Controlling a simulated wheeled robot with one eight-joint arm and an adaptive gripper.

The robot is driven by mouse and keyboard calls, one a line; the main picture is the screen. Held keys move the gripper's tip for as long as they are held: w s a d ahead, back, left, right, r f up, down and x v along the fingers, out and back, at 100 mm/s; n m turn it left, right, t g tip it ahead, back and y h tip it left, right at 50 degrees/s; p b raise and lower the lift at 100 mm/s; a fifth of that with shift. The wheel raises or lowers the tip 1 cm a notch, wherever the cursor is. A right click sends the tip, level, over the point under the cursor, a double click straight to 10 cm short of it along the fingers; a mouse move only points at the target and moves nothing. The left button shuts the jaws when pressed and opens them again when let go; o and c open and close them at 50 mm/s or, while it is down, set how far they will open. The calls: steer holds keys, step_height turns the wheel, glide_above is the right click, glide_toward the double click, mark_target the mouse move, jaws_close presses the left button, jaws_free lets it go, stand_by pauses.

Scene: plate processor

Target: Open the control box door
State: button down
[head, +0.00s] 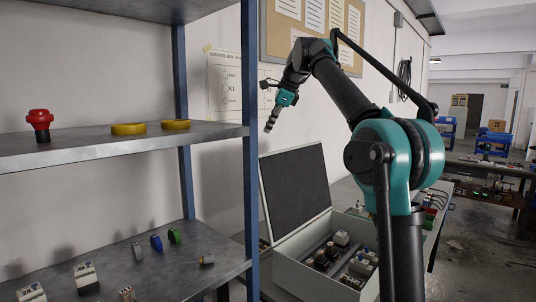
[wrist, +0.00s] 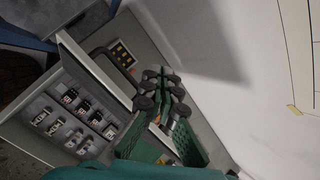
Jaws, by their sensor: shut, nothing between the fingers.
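The control box (head: 281,254) sits on a bench at the lower middle of the head view. Its door (head: 296,186) stands open, raised up from the box with its dark inner face showing. Several components are visible inside. The open box also shows tilted in the wrist view (wrist: 42,146), with rows of components inside. My gripper (head: 269,128) is shut and empty, pointing down, well above the box and apart from the door. My arm hides part of the box's right side.
A metal shelf (head: 110,147) with blue posts stands at the left, holding a red button (head: 39,120), yellow rings (head: 129,129) and small parts. One blue post (head: 250,150) rises close to the door's left edge. A notice board (head: 314,30) hangs on the wall behind.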

mark_target(280, 153)
step_height(280, 153, down, 11)
steer(key=n+g+h, duration=0.1)
steer(key=n+h, duration=0.1)
steer(key=n, duration=2.5)
steer(key=shift+w+a+r+g+h, duration=0.15)
steer(key=shift+w+a+g+h, duration=0.05)
steer(key=shift+w+g+h, duration=0.1)
steer(key=shift+s+d, duration=0.1)
steer(key=shift+t+y, duration=0.7)
steer(key=shift+y, duration=0.2)
steer(key=shift+s+d+r, duration=0.3)
steer(key=shift+s+d, duration=0.3)
steer(key=shift+d, duration=0.15)
steer(key=shift+s+d+r, duration=0.35)
steer(key=shift+s+d, duration=0.2)
steer(key=shift+d, duration=0.15)
steer(key=shift+s+d+r, duration=0.3)
steer(key=shift+s+d, duration=0.3)
steer(key=shift+d, duration=0.15)
